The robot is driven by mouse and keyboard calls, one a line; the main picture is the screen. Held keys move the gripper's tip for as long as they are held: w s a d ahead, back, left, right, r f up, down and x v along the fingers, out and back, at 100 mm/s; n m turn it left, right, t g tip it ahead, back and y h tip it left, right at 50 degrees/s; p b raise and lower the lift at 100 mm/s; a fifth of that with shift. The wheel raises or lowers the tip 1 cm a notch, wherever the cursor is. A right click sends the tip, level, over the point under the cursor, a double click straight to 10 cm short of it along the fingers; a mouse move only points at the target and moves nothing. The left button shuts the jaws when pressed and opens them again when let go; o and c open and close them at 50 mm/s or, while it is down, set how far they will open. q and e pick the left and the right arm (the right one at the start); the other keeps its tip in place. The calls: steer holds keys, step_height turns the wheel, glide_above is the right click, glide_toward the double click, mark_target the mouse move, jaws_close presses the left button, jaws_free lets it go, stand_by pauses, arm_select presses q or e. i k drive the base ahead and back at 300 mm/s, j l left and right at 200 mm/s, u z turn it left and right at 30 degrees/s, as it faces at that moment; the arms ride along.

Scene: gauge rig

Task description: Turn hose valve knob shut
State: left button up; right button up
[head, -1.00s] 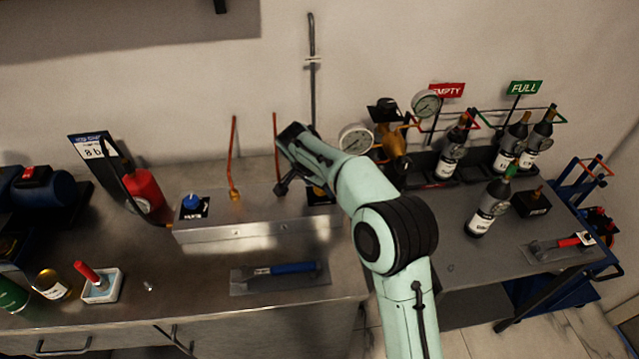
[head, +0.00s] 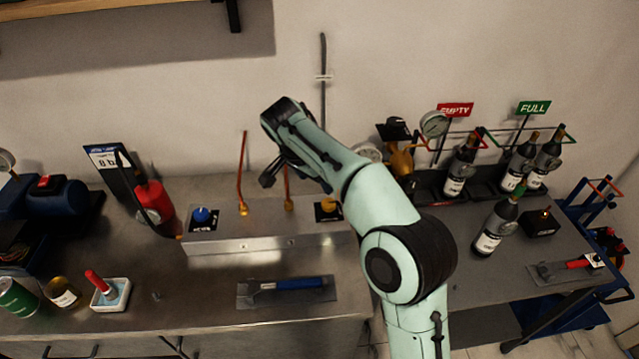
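A steel manifold box (head: 265,243) sits on the bench. A blue knob (head: 201,215) stands on a dark plate at its left end. A yellow knob (head: 327,206) stands on another dark plate at its right end. Which of them is the hose valve knob is not readable here. My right gripper (head: 268,180) hangs above the box, between the two knobs and apart from both. Its fingers are small and dark, so its opening is unclear. My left gripper is out of view.
Copper pipes (head: 241,180) rise from the box. A red cylinder (head: 153,200) stands left of it. A blue-handled tool (head: 287,285) lies in front. Several bottles stand on the right bench, with one bottle (head: 495,222) nearer the front. My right arm hides part of a gauge.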

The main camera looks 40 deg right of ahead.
mark_target(201, 214)
steer(key=k, duration=1)
